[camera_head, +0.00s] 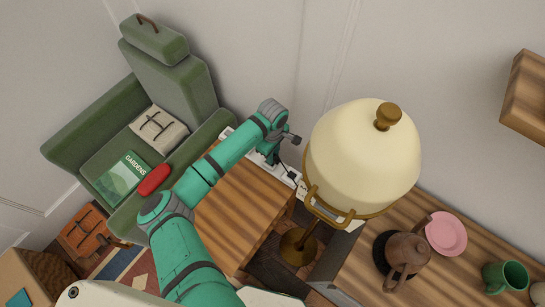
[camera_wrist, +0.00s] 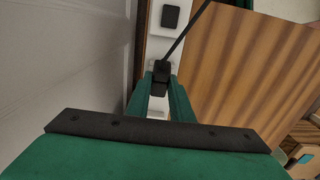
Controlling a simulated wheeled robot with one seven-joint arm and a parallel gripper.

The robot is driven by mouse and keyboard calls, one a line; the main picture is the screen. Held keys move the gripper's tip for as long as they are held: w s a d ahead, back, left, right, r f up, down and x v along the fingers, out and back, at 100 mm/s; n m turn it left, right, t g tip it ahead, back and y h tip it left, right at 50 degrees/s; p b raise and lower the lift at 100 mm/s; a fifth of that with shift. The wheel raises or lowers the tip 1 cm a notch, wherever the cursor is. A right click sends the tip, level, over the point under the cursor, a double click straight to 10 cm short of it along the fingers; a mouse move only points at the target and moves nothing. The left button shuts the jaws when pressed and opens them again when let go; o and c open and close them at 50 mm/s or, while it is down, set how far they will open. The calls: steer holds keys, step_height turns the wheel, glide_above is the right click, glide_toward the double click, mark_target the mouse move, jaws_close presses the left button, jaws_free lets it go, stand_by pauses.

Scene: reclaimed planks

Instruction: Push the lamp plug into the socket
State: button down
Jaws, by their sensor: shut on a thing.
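The black lamp plug (camera_wrist: 160,75) sits between the green fingertips of my gripper (camera_wrist: 160,88) in the wrist view, with its dark cord running up and to the right. My gripper is shut on it. The plug is over a white strip (camera_wrist: 167,45) that carries a black square (camera_wrist: 171,17) farther up. I cannot tell whether the plug touches the strip, and any socket beneath it is hidden. In the head view the lamp (camera_head: 362,160) has a cream shade and brass base.
A wooden-topped surface (camera_head: 240,215) lies beside the strip, and the wall is close on its other side. A green armchair (camera_head: 185,85) with a book (camera_head: 122,180) and red object (camera_head: 154,180) is at left. A teapot (camera_head: 407,252), pink plate (camera_head: 446,233) and green mug (camera_head: 505,277) stand at right.

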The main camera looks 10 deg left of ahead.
steer(key=s+a+r, duration=0.2)
steer(key=s+r, duration=0.3)
steer(key=s, duration=0.1)
steer(key=s+a+r, duration=0.3)
steer(key=s+r, duration=0.3)
steer(key=s, duration=0.1)
steer(key=shift+a, duration=0.3)
